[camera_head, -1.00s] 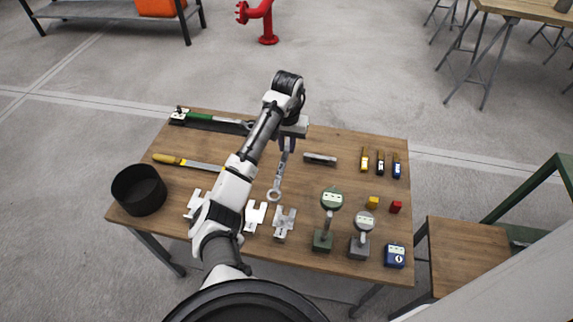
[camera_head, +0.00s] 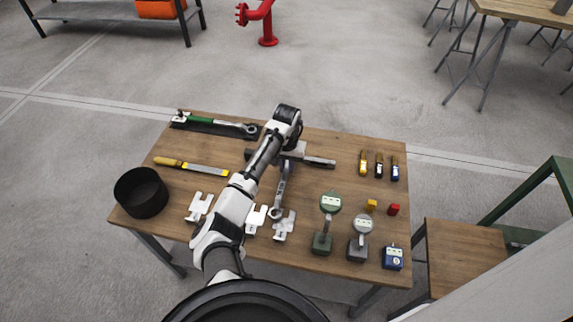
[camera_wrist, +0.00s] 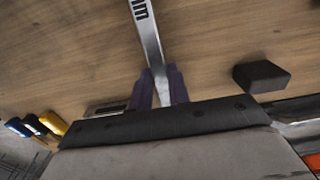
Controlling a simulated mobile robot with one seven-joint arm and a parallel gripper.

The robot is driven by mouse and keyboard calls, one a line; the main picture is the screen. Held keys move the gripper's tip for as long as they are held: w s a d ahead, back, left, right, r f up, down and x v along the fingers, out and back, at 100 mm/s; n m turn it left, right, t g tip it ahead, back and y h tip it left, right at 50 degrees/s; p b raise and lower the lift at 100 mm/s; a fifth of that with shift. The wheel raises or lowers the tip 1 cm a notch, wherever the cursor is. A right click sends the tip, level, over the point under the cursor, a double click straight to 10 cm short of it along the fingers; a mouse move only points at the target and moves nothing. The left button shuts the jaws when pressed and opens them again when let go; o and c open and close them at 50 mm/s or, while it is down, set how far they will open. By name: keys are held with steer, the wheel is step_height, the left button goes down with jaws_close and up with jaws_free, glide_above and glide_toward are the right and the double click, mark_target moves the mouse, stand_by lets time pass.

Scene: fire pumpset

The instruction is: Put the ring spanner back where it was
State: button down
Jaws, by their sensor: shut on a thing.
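The ring spanner (camera_head: 281,190) is a long silver bar with a ring at its near end. In the head view it points from my gripper (camera_head: 288,163) toward the front of the wooden table (camera_head: 330,137). The ring end overlaps the edge of a white metal piece in the picture; whether it touches it or the table I cannot tell. In the wrist view, my gripper (camera_wrist: 160,90) is shut on the spanner shaft (camera_wrist: 148,40) between purple fingertips. The spanner's far end is hidden by the gripper.
White metal pieces (camera_head: 283,226) lie along the front. Dial gauges (camera_head: 323,225) stand to their right. A dark block (camera_wrist: 262,77) and a flat metal bar (camera_head: 320,162) lie near my gripper. A black bowl (camera_head: 141,193) is at the left. The table's middle right is mostly clear.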

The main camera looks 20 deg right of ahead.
steer(key=shift+f, duration=0.35)
steer(key=c, duration=1.3)
jaws_free()
steer(key=shift+r, duration=0.1)
step_height(320, 180, up, 13)
steer(key=shift+f+b, duration=0.15)
steer(key=shift+b, duration=0.65)
steer(key=shift+w, duration=0.1)
